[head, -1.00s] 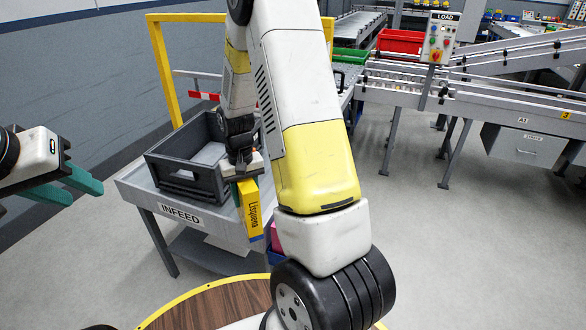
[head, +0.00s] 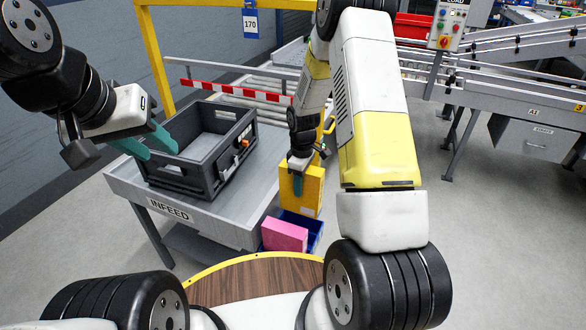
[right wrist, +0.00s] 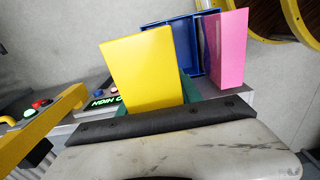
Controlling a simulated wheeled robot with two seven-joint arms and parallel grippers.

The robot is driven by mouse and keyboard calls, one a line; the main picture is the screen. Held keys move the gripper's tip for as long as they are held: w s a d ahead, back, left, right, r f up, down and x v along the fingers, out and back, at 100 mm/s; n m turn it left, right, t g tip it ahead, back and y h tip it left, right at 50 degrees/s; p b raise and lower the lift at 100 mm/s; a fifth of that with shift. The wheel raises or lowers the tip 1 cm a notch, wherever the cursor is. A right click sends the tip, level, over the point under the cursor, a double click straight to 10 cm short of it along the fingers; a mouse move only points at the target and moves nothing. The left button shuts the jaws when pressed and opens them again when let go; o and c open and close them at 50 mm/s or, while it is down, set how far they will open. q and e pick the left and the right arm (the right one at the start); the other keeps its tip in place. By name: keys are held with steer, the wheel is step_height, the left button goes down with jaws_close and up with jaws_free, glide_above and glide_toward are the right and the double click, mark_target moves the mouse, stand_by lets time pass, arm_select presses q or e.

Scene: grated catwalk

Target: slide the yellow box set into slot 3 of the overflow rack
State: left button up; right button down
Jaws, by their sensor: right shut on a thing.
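My right gripper (head: 298,182) is shut on the yellow box (head: 314,192), which hangs upright from it beside the infeed table. In the right wrist view the yellow box (right wrist: 143,70) fills the middle, between teal fingers. A pink box (head: 284,235) stands in the rack. I cannot make out the slot numbers. My left gripper (head: 146,144) is open and empty, near the left side of the grey crate.
The dark grey crate (head: 190,180) sits on the infeed table (head: 235,215). A yellow frame (head: 158,55) and a red-and-white bar (head: 235,91) stand behind it. Conveyors are at the back right. Open floor (head: 480,250) lies on the right.

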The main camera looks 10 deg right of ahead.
glide_above(300, 211)
steer(key=w, duration=0.2)
steer(key=shift+w+d+f, duration=0.1)
steer(key=shift+d+f, duration=0.05)
steer(key=shift+f, duration=1.25)
steer(key=shift+d+f, duration=0.15)
steer(key=shift+f, duration=1.3)
steer(key=shift+f, duration=3.8)
steer(key=shift+c, duration=1.8)
jaws_free()
steer(key=shift+r, duration=3.95)
